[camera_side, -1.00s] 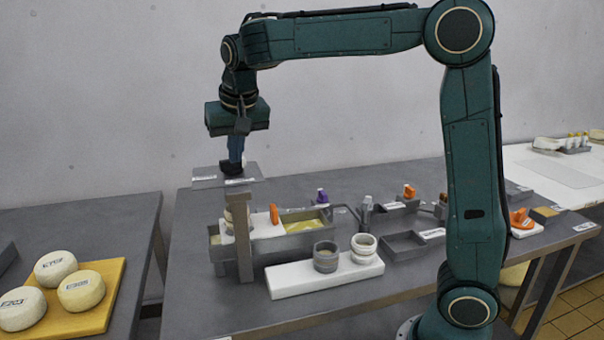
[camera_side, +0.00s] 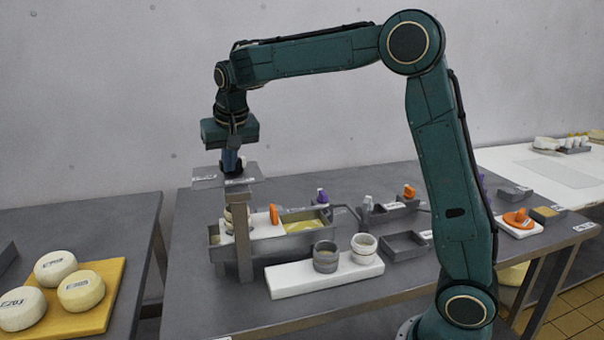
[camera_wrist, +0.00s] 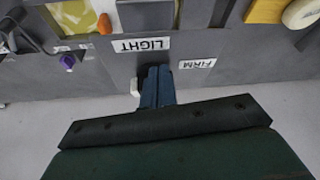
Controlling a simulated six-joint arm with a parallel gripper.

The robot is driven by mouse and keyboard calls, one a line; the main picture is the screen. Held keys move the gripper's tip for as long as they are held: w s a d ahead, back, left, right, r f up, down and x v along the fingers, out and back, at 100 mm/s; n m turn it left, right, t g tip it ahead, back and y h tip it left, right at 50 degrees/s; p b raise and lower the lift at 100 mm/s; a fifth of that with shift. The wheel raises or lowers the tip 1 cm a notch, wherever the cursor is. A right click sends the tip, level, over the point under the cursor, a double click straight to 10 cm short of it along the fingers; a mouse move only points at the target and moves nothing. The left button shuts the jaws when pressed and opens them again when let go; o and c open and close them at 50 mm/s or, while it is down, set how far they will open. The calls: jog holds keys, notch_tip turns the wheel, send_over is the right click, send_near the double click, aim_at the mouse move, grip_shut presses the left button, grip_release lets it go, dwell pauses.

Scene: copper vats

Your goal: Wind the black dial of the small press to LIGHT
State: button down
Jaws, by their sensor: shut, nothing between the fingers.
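The small press stands at the left end of the bench; its flat grey top plate (camera_side: 208,182) is high on a post (camera_side: 245,240). In the wrist view the plate carries a LIGHT label (camera_wrist: 141,45) and, to its right, a FIRM label (camera_wrist: 197,63). My gripper (camera_side: 231,166) points down at the top plate, its blue fingers together and empty. In the wrist view the fingertips (camera_wrist: 157,72) lie just below and between the two labels. The black dial is mostly hidden at the fingers, so its setting and any contact cannot be told.
A grey trough (camera_side: 290,248) runs beside the press, with a white board (camera_side: 325,276) carrying two cups in front. An orange handle (camera_side: 274,214) and a purple-topped item (camera_side: 322,196) stand near it. Cheeses lie on a yellow board (camera_side: 112,275) on the left table.

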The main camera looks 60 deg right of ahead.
jog(key=shift+w+a+m+g+h, duration=0.1)
jog(key=shift+w+m+g+h, duration=0.1)
jog(key=shift+m, duration=0.45)
jog(key=shift+w+a+m+g+h, duration=0.1)
jog(key=shift+w+m+h, duration=0.1)
jog(key=shift+m, duration=0.45)
dwell(0.4)
jog(key=shift+w+m, duration=0.1)
jog(key=shift+m, duration=0.3)
jog(key=shift+w+m+g+h, duration=0.25)
jog(key=shift+w+m+g, duration=0.15)
jog(key=shift+m, duration=0.7)
jog(key=shift+w+m+g+h, duration=0.3)
jog(key=shift+m+g, duration=0.1)
jog(key=shift+m, duration=0.7)
jog(key=shift+w+d, duration=0.3)
jog(key=shift+w, duration=0.5)
jog(key=shift+w+d, duration=0.3)
jog(key=shift+d, duration=0.05)
jog(key=shift+w+d, duration=0.15)
jog(key=shift+d, duration=0.05)
jog(key=shift+d, duration=0.1)
